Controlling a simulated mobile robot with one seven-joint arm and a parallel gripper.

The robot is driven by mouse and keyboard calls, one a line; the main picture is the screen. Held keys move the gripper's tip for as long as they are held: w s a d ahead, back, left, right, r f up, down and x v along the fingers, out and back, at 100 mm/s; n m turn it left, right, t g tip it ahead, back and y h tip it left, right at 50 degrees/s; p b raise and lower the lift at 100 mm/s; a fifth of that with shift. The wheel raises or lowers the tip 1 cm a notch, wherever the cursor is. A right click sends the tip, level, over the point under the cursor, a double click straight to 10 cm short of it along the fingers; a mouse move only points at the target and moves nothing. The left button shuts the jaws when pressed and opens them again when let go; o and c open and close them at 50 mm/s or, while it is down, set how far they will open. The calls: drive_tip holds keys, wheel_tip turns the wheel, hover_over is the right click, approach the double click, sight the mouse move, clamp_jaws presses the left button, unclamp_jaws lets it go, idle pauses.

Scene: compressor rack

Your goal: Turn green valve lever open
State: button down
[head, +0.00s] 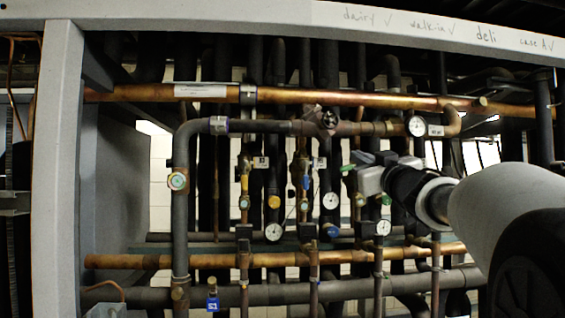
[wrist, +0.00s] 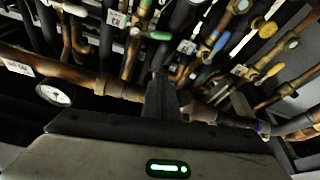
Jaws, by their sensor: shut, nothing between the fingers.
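A green valve lever (head: 347,168) shows just left of my gripper in the head view. It also shows in the wrist view (wrist: 160,35) as a small green handle, beyond the fingertips and apart from them. My gripper (head: 358,158) reaches in from the right in front of the pipes. Its dark fingers (wrist: 160,80) are together in the wrist view, with nothing between them. I cannot tell from the head view whether the fingers touch the lever. The valve body behind the lever is partly hidden by my gripper.
Yellow (head: 244,183) and blue (head: 306,183) levers are on valves to the left. A copper pipe (head: 300,97) crosses above my gripper. A gauge (head: 417,126) is close by, and it also shows in the wrist view (wrist: 54,95). Pipes crowd the space.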

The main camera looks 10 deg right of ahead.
drive_tip(key=w+f, duration=0.1)
drive_tip(key=w, duration=0.6)
drive_tip(key=shift+w+d+f, duration=0.15)
drive_tip(key=shift+w+d, duration=0.05)
drive_tip(key=shift+w, duration=0.2)
